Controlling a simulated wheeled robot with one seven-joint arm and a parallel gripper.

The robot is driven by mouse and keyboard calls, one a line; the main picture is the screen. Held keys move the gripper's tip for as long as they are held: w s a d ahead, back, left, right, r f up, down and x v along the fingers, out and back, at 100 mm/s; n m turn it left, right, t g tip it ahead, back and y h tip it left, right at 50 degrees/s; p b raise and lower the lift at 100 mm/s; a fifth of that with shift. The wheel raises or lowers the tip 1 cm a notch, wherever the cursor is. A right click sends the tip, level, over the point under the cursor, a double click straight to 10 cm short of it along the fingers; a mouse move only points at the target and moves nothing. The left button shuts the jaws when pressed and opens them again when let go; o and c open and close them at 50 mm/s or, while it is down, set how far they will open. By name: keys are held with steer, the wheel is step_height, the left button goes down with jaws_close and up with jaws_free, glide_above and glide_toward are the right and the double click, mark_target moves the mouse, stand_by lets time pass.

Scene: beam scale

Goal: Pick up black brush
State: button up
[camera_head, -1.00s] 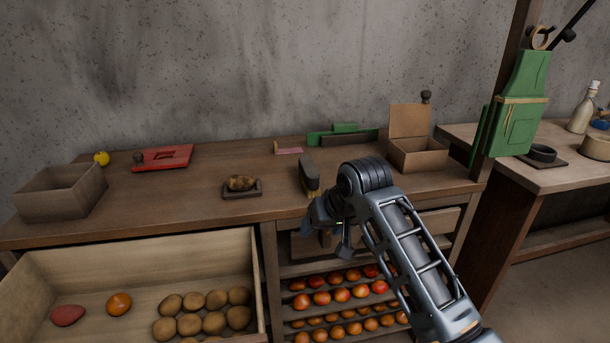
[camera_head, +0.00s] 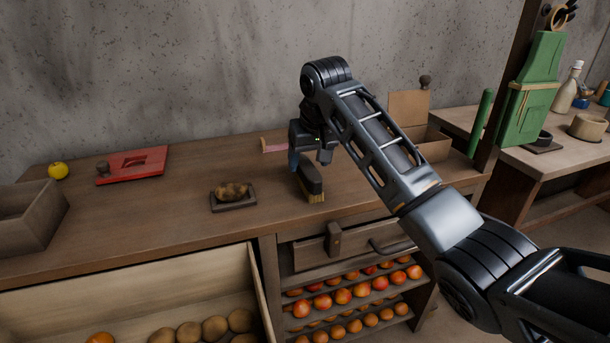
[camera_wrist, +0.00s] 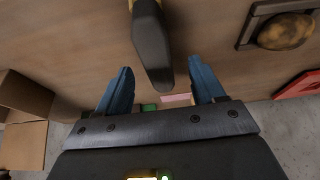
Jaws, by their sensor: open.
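The black brush (camera_head: 311,180) has a dark handle and pale bristles. It rests on the wooden counter (camera_head: 150,220) near its front edge, right of the small tray. In the wrist view the brush (camera_wrist: 151,45) lies between and ahead of my two blue fingers. My gripper (camera_head: 308,163) hangs over the brush's far end, pointing down, and partly hides it. The gripper also shows in the wrist view (camera_wrist: 160,82), its fingers apart with nothing gripped. I cannot tell the exact height of the fingertips above the brush.
A small dark tray (camera_head: 233,208) with a brown lump (camera_head: 232,190) stands left of the brush. A red board (camera_head: 133,165), a yellow fruit (camera_head: 58,171) and a wooden box (camera_head: 28,220) are farther left. A pink item (camera_head: 273,145) lies behind. An open box (camera_head: 436,148) stands to the right.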

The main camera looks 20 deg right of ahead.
mark_target(308, 166)
steer(key=x, duration=0.5)
steer(key=shift+w+d+f, duration=0.1)
steer(key=shift+d, duration=0.05)
steer(key=c, duration=1.1)
steer(key=shift+c, duration=0.2)
steer(key=shift+r, duration=0.4)
step_height(308, 166, up, 3)
steer(key=shift+f, duration=0.1)
steer(key=s+d+r, duration=0.4)
steer(key=d+r, duration=0.3)
steer(key=d, duration=0.3)
steer(key=shift+s+d+r, duration=0.25)
steer(key=shift+s+d, duration=0.1)
